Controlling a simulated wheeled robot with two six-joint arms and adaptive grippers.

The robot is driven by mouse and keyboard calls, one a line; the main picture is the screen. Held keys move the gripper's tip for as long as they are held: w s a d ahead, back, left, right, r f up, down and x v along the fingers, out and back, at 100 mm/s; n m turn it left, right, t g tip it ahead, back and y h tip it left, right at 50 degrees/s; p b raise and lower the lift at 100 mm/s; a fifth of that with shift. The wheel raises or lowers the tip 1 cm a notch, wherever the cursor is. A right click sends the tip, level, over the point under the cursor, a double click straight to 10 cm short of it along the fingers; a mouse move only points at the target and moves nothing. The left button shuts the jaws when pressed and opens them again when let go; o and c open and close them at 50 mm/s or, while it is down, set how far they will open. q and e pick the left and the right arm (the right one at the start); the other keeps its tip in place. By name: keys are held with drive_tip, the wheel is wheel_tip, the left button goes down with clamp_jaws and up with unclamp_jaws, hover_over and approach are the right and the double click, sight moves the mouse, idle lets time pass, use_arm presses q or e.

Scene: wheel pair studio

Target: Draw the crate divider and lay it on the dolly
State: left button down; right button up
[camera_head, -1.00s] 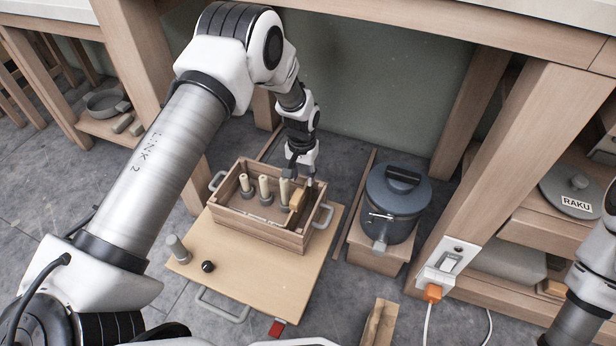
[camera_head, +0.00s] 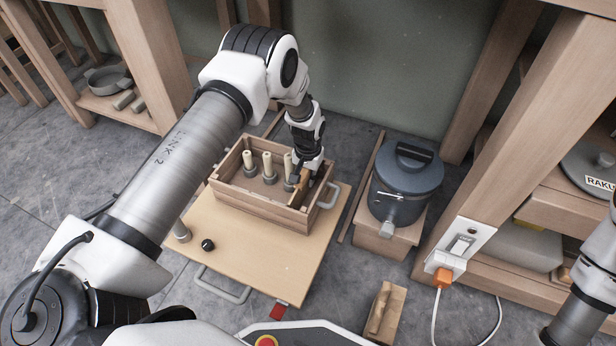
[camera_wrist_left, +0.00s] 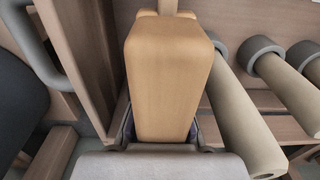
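The wooden crate (camera_head: 262,207) stands on the back part of a flat wooden board, which I take for the dolly (camera_head: 262,262). The crate divider (camera_head: 302,181) stands in the crate towards its right end; its tan, rounded top fills the middle of the left wrist view (camera_wrist_left: 166,85). My left gripper (camera_head: 307,172) reaches down into the crate from above. Its fingers flank the block on both sides and appear to press on it. The divider's lower part is hidden. My right arm shows at the right edge, but its gripper is out of view.
Several cream pegs with grey collars (camera_head: 268,168) stand in the crate left of the divider. A lidded blue-grey pot (camera_head: 404,185) stands right.

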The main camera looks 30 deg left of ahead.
idle(0.3)
use_arm(q)
wheel_tip(320, 180, up, 12)
drive_tip(key=p, duration=0.9)
drive_tip(key=shift+f+p, duration=0.2)
drive_tip(key=shift+p, duration=0.15)
drive_tip(key=shift+f, duration=0.1)
